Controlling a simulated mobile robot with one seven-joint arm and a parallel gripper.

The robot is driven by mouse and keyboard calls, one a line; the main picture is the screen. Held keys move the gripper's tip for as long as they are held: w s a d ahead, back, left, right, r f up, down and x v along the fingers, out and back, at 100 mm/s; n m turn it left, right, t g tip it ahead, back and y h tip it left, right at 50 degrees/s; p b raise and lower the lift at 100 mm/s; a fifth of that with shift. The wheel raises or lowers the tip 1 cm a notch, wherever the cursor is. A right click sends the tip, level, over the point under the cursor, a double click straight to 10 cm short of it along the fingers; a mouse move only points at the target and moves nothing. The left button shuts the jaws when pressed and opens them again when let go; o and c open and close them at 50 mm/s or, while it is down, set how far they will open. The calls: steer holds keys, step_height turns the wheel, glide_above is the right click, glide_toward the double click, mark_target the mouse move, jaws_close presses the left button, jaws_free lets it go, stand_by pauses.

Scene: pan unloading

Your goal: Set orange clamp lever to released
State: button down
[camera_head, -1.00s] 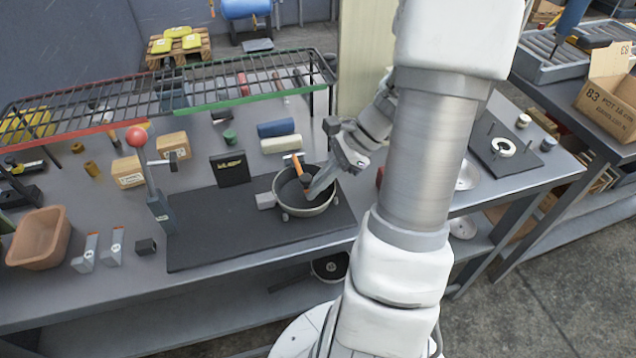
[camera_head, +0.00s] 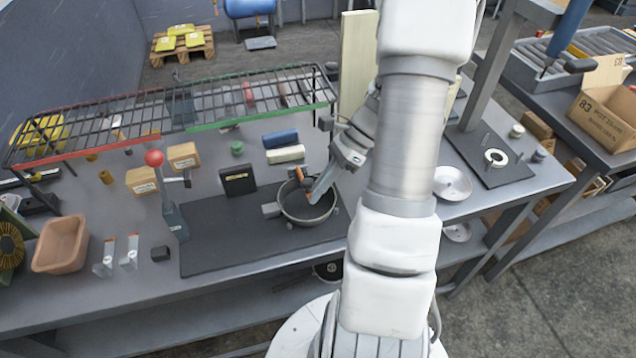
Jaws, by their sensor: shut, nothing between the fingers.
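A round grey pan (camera_head: 306,211) sits on the dark mat (camera_head: 222,246) on the bench. The orange clamp lever (camera_head: 301,174) shows as a small orange piece at the pan's back rim, partly hidden by my gripper. My gripper (camera_head: 313,198) reaches in from the right, tilted down, with its fingers over the pan close to the lever. The fingers are shut and empty. I cannot tell whether they touch the lever, and the lever's exact position is too small to read.
A red-knobbed lever post (camera_head: 163,190) stands left of the pan. A black block (camera_head: 238,180) and blue and white rolls (camera_head: 284,148) lie behind it. A wire rack (camera_head: 180,110) spans the back. A brown bin (camera_head: 61,245) is at the left.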

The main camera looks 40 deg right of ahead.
mark_target(310, 179)
steer(key=r+g+p, duration=0.1)
steer(key=p, duration=0.1)
steer(key=w+r+m+g+y+p, duration=0.1)
steer(key=r+p, duration=0.1)
steer(key=p, duration=0.1)
steer(key=shift+d, duration=0.1)
steer(key=shift+w+d+r+m+g+y+p, duration=0.15)
steer(key=shift+w+r+m+g+y+p, duration=0.15)
steer(key=shift+w+r+m+g+p, duration=0.4)
steer(key=shift+w+d+r+p, duration=0.15)
steer(key=shift+r+p, duration=0.15)
steer(key=shift+p, duration=0.25)
steer(key=shift+w, duration=0.1)
steer(key=shift+r, duration=0.1)
steer(key=shift+r, duration=0.25)
steer(key=s+d+r+b, duration=0.2)
steer(key=s+d+r, duration=0.5)
steer(key=s+r, duration=0.2)
steer(key=shift+s+r, duration=0.25)
steer(key=shift+r, duration=0.45)
